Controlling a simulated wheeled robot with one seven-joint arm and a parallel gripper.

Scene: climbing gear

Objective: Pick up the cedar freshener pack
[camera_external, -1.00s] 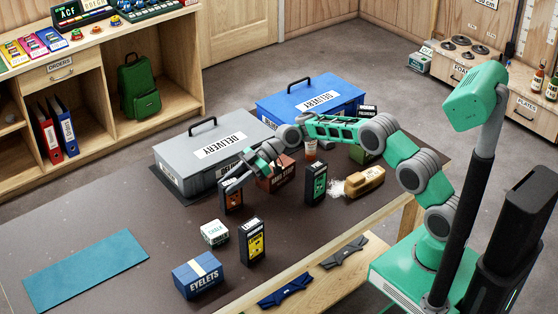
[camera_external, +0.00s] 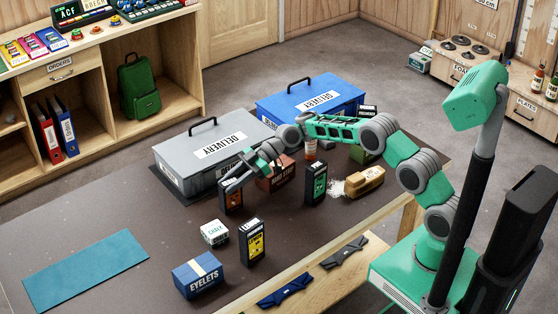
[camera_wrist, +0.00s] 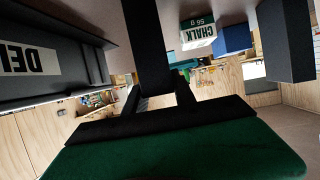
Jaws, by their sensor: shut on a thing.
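A black pack with an orange front (camera_external: 231,196) stands upright at the front corner of the grey delivery box. Its lettering is too small to read. My gripper (camera_external: 238,183) is at this pack, shut on it from the arm's side, and partly hides it. In the wrist view a dark upright block (camera_wrist: 150,45) lies straight ahead between the fingers. Similar packs are a black one with a green front (camera_external: 315,183), a black one with a yellow front (camera_external: 252,241), and one near the blue box (camera_external: 367,112).
The grey delivery box (camera_external: 178,175) is close behind the held pack. A brown box (camera_external: 274,178), a chalk box (camera_external: 214,233), an eyelets box (camera_external: 198,275) and a tan brush (camera_external: 365,182) are around it. A teal mat (camera_external: 85,270) lies at left; the table between is clear.

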